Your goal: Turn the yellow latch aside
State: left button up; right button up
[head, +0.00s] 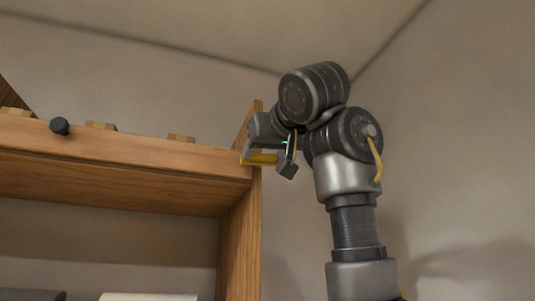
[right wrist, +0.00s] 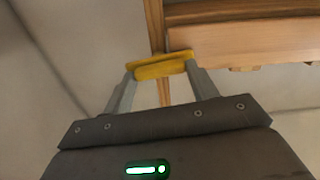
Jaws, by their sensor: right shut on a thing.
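The yellow latch (head: 259,159) is a small flat bar at the right end of the wooden front board, by the upright side panel. My right gripper (head: 268,161) is at the latch, with its fingers shut on it. In the right wrist view the yellow latch (right wrist: 161,66) lies between the two grey fingertips, across the wooden edge. Part of the latch is hidden by the fingers in the head view. My left gripper is not in view.
The wooden front board (head: 130,149) carries a dark round knob (head: 59,126) at the left. Several light wooden blocks sit along its top edge. The wooden side panel (head: 238,245) drops below the latch. Bare wall and free room lie to the right.

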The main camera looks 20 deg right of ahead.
jog(key=n+b, duration=0.1)
jog(key=n, duration=0.2)
jog(key=shift+f+b, duration=0.1)
jog(key=shift+b, duration=0.25)
jog(key=n+b, duration=0.1)
jog(key=n, duration=0.4)
jog(key=n+b, duration=0.1)
jog(key=n, duration=0.3)
jog(key=shift+a+n, duration=0.1)
jog(key=shift+n, duration=0.2)
jog(key=shift+f+n+b, duration=0.1)
jog(key=shift+n+b, duration=0.25)
jog(key=shift+n, duration=1.65)
jog(key=o, duration=1)
jog(key=shift+s, duration=0.1)
